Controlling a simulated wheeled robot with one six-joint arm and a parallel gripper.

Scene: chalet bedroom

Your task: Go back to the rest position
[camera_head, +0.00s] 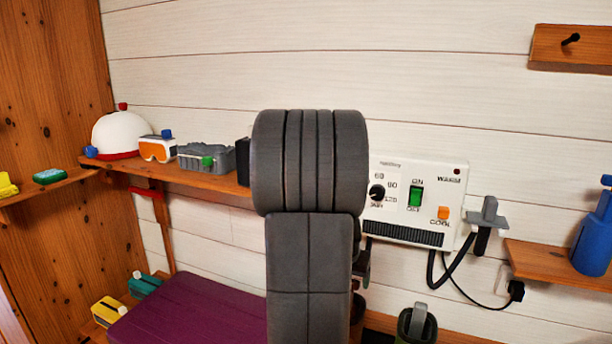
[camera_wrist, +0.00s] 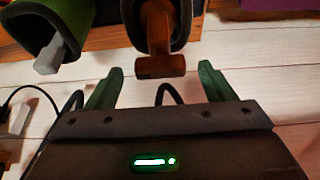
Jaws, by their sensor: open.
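My gripper (camera_wrist: 160,74) shows in the wrist view with its two green fingers spread apart. A brown wooden T-shaped piece (camera_wrist: 160,45) in a dark rounded holder lies between and beyond the fingertips. I see no contact with it. In the head view my dark grey arm stands upright in the middle and hides what is behind it. My gripper is not visible there.
A wall panel (camera_head: 408,190) has a dial, green switch and orange button. A shelf (camera_head: 205,178) holds a helmet, goggles and a grey tray. A purple bench (camera_head: 190,315) stands lower left. A blue bottle (camera_head: 592,235) stands right. A green holder (camera_head: 417,328) is low.

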